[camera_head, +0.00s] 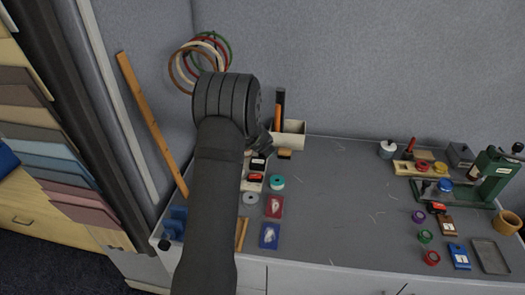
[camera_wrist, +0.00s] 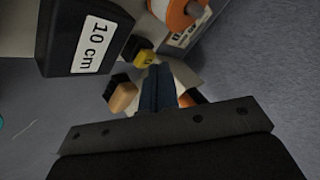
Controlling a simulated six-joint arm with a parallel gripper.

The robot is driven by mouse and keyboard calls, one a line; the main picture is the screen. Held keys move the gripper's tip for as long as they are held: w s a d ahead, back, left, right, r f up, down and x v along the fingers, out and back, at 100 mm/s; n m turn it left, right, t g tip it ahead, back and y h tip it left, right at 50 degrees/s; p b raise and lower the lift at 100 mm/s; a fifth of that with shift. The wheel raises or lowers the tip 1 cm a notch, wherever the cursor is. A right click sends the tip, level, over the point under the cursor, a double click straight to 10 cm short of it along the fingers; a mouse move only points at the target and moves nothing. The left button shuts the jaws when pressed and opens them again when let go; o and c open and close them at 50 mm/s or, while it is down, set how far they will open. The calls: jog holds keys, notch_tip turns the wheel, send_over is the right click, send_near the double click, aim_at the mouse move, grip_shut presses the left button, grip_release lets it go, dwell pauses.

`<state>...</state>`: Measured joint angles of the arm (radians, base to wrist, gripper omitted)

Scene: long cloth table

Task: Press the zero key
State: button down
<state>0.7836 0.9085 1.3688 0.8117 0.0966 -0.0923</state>
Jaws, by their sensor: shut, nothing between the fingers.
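I cannot make out a key marked zero in either view. My gripper (camera_wrist: 158,70) shows in the wrist view as two dark fingers pressed together, with nothing between them. In the head view my arm rises in front of the table's left part, and its end hangs near the back edge by a cream box (camera_head: 293,134); the fingertips cannot be made out there. A black block labelled "10 cm" (camera_wrist: 92,38) is left of the fingers in the wrist view. A small yellow and black thing (camera_wrist: 144,57) lies just beyond them. Whether the fingers touch anything cannot be told.
An orange and white spool (camera_wrist: 180,14) is at the top of the wrist view. On the table (camera_head: 340,200) are a teal-rimmed roll (camera_head: 277,182), red (camera_head: 274,207) and blue (camera_head: 269,236) packets, and a green press (camera_head: 495,175) at right. The middle is mostly clear.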

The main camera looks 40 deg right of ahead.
jog(key=shift+f, duration=0.45)
dwell(0.5)
jog(key=shift+r, duration=0.9)
jog(key=shift+r, duration=2.5)
jog(key=shift+f, duration=0.1)
jog(key=shift+r, duration=2)
jog(key=shift+f, duration=0.1)
